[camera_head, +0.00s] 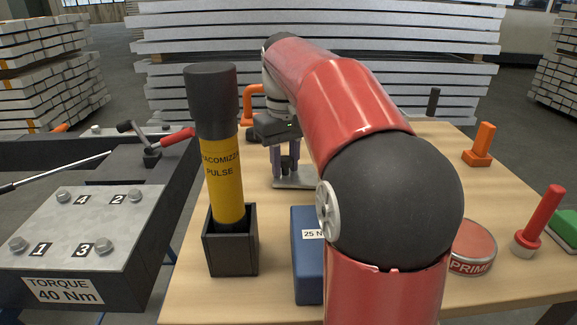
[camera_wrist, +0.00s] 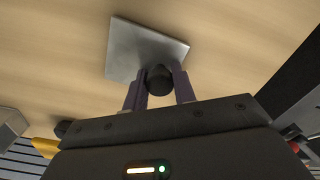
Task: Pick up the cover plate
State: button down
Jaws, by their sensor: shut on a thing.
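The cover plate is a flat grey square with a dark round knob; it shows in the wrist view (camera_wrist: 136,45) and in the head view (camera_head: 297,184), over the wooden table. My gripper (camera_head: 285,165) is shut on the plate's knob, with one purple finger on each side of it in the wrist view (camera_wrist: 159,82). The plate looks roughly level. I cannot tell whether it touches the table or hangs just above it. My red and black arm hides part of the table behind it in the head view.
A black holder (camera_head: 231,252) with a yellow and black cylinder (camera_head: 224,175) stands left of my arm. A blue box (camera_head: 307,270) is close beside my arm. A dark fixture with a bolted plate (camera_head: 85,222) lies left. A red-handled tool, a round tin (camera_head: 472,250) and an orange block (camera_head: 480,150) stand right.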

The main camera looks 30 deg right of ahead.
aim_at(285, 158)
notch_tip(285, 158, up, 10)
jog(key=shift+f+p, duration=0.1)
jog(key=shift+p, duration=0.65)
jog(key=c, duration=1.8)
grip_release()
jog(key=shift+c, duration=1.1)
